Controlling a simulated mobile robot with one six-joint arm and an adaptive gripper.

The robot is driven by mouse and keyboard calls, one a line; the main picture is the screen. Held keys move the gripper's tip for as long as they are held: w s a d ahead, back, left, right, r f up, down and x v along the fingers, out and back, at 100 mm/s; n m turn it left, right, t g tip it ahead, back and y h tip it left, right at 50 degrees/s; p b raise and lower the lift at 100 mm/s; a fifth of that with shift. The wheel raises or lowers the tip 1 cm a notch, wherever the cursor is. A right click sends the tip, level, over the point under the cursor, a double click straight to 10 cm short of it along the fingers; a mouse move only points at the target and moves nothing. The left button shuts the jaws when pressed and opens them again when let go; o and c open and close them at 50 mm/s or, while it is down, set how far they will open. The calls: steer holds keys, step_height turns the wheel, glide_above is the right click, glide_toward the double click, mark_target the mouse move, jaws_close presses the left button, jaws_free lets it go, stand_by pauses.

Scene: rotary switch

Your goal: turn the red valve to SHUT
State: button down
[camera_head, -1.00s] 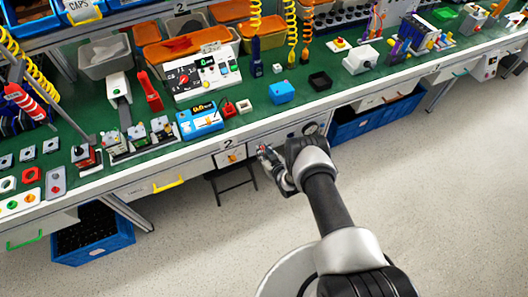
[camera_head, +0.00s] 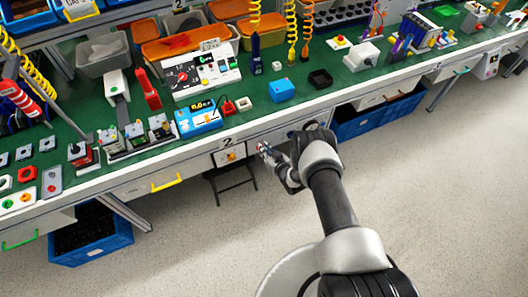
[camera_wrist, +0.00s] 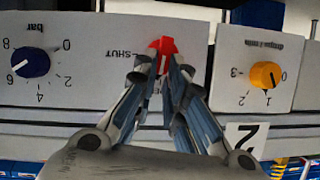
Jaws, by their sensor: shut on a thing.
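The red valve (camera_wrist: 163,44) is on a white panel under the front edge of the bench, seen upside down in the wrist view. The word SHUT (camera_wrist: 124,54) is printed beside it, to its left in that view. My gripper (camera_wrist: 158,66) has its two fingertips closed on the valve. The fingers hide much of the valve, so I cannot tell exactly where it points. In the head view my gripper (camera_head: 262,149) is against the bench front, and the valve is not clearly visible there.
A dark blue bar knob (camera_wrist: 31,59) and an orange knob (camera_wrist: 265,75) flank the valve in the wrist view. A number 2 label (camera_wrist: 245,138) is near the fingers. The bench top (camera_head: 245,110) holds many devices. The floor (camera_head: 440,190) in front is clear.

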steer(key=shift+w+d+f+m+t+y+b, duration=0.15)
steer(key=shift+d+f+m+y+b, duration=0.25)
steer(key=shift+m+y+b, duration=1.25)
steer(key=shift+w+d+f+m+t+y+b, duration=0.15)
steer(key=shift+d+f+m+y+b, duration=0.3)
steer(key=shift+m+b, duration=1.35)
steer(key=shift+w+d+f+m+y+b, duration=0.25)
steer(key=shift+f+m+y+b, duration=0.7)
steer(key=shift+m, duration=1.7)
steer(key=shift+r+y, duration=0.25)
steer(key=shift+r, duration=0.15)
steer(key=c, duration=1.7)
jaws_free()
steer(key=shift+o, duration=0.3)
steer(key=shift+s, duration=0.1)
